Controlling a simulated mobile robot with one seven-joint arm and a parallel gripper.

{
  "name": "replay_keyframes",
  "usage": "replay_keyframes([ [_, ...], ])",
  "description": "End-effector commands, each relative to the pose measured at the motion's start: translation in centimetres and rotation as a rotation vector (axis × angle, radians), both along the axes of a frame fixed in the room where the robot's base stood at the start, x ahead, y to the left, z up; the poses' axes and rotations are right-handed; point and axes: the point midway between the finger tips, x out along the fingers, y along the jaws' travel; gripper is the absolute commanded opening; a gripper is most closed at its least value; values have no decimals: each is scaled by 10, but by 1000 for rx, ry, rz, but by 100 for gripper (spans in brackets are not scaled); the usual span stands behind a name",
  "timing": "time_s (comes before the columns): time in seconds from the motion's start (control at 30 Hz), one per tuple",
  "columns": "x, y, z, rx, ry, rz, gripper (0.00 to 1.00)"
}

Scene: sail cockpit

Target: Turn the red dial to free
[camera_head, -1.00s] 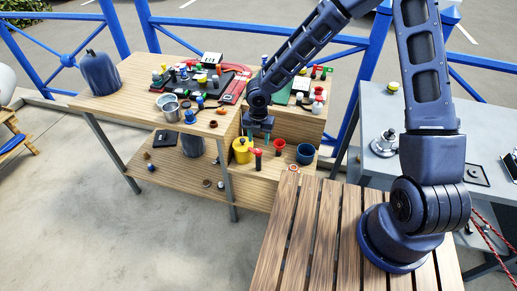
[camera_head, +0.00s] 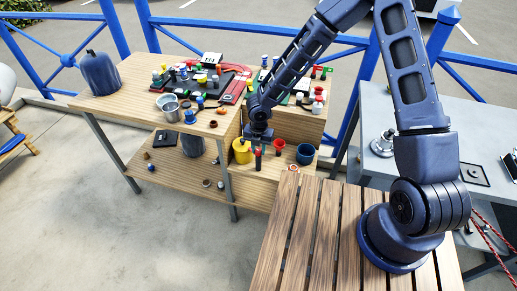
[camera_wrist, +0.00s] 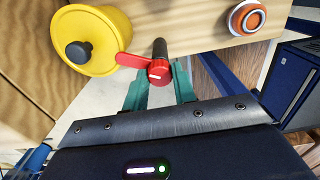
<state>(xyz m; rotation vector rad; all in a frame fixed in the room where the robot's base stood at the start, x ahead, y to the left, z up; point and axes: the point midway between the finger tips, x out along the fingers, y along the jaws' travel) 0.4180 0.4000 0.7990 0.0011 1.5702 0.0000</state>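In the wrist view, a red dial (camera_wrist: 158,76) with a white mark on its face sits at the end of a black shaft. A red lever-like tab (camera_wrist: 131,60) reaches left from near it towards a yellow pot-shaped thing (camera_wrist: 103,38) with a black knob. My gripper (camera_wrist: 160,68) is open, its teal fingers on either side of the dial. I cannot tell whether they touch it. In the head view, my gripper (camera_head: 258,143) points down just above the red dial (camera_head: 258,153), which it partly hides. The yellow thing (camera_head: 241,152) stands close on the left.
An orange-ringed button (camera_wrist: 246,17) lies at the upper right of the wrist view. A red-topped thing (camera_head: 279,144) and a blue cup (camera_head: 305,153) stand right of my gripper. The crowded wooden table (camera_head: 131,91) is at left. A slatted wooden surface (camera_head: 290,225) lies in front.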

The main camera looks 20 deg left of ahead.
Motion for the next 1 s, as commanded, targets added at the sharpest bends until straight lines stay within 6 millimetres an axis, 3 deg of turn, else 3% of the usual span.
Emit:
replay_keyframes([
  [0.47,-1,1,0,0,0,-82,4],
  [1.0,-2,1,0,0,0,-541,4],
])
